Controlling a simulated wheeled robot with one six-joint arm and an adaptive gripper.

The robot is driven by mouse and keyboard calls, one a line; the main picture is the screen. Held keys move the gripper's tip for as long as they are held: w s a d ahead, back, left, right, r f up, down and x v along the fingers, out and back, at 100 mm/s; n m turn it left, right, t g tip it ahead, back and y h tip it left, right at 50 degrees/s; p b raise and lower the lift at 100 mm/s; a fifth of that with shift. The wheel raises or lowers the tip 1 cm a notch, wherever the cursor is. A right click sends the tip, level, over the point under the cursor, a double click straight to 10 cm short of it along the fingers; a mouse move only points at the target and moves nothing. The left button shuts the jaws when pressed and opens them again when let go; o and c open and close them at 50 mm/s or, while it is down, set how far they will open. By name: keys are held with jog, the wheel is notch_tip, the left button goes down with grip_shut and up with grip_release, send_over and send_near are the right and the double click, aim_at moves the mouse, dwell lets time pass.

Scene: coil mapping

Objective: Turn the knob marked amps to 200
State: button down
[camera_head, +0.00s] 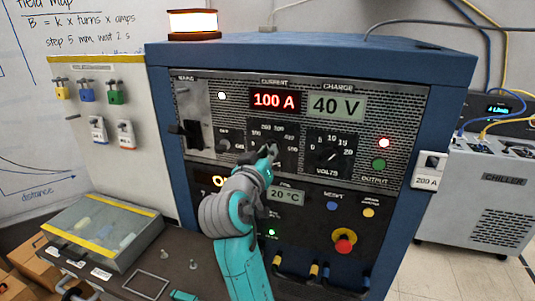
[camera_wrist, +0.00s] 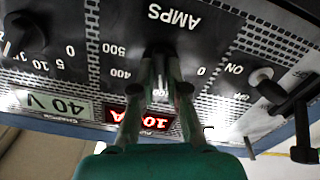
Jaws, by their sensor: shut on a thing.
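The black amps knob (camera_wrist: 158,52) sits under the AMPS label in the wrist view, which shows the panel upside down. My gripper (camera_wrist: 160,68) is shut on this knob, one finger on each side. In the head view my gripper (camera_head: 268,156) is at the amps dial (camera_head: 266,131) and hides most of the knob. The red current display (camera_head: 275,99) reads 100 A. It also shows, partly covered by a finger, in the wrist view (camera_wrist: 143,121). A card (camera_head: 428,182) on the cabinet's right edge reads 200 A.
The volts knob (camera_head: 331,155) is right of my gripper, below the 40 V display (camera_head: 337,105). A black mains handle (camera_head: 187,133) juts out on the left. A red emergency button (camera_head: 344,240) is lower right. A clear-lidded box (camera_head: 97,228) stands at left.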

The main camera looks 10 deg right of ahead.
jog(key=c, duration=1.2)
grip_release()
jog(key=v, duration=1.2)
jog(key=shift+f, duration=0.15)
